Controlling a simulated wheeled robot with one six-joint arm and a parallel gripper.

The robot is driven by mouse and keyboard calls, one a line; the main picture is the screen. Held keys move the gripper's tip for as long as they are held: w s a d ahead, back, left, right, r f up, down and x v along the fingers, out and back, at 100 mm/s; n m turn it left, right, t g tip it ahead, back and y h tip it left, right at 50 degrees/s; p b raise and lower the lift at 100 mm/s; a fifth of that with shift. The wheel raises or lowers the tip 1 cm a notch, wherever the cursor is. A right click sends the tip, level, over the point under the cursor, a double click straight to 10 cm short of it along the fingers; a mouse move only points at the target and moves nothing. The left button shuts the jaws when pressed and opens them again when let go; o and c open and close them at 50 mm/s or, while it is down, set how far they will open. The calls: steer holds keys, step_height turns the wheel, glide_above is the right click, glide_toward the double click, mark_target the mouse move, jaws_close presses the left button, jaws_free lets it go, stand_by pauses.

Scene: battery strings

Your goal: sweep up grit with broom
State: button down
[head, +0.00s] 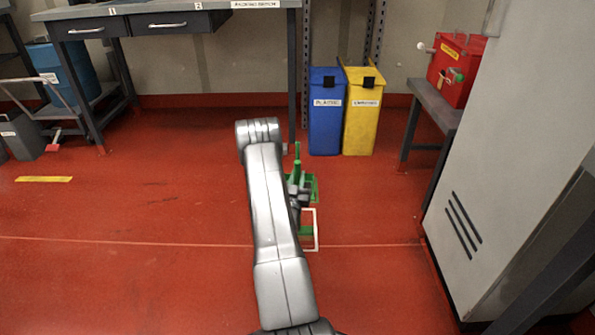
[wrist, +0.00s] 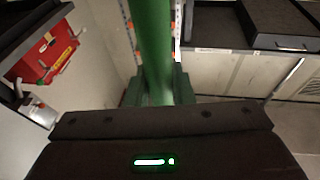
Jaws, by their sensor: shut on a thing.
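A green handled tool, apparently the broom (head: 297,152), stands upright beside my forearm in the head view. My gripper (head: 302,192) is shut on its handle, partly hidden behind my arm. In the wrist view the green handle (wrist: 153,45) rises beyond the dark gripper body, and its lower part is hidden there. A green piece, perhaps a dustpan (head: 313,182), shows just behind my gripper. A white outlined rectangle (head: 316,230) lies on the red floor below it, with a bit of green at its left edge. I cannot make out any grit.
A blue bin (head: 326,115) and a yellow bin (head: 362,118) stand by the back wall. A workbench (head: 170,10) is at back left. A grey cabinet (head: 500,150) and a side table (head: 433,104) with a red box (head: 455,70) are at right. The left floor is mostly clear.

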steer(key=shift+s, duration=0.75)
steer(key=shift+f, duration=3.5)
steer(key=shift+w, duration=0.2)
steer(key=w, duration=2.4)
steer(key=shift+w, duration=0.35)
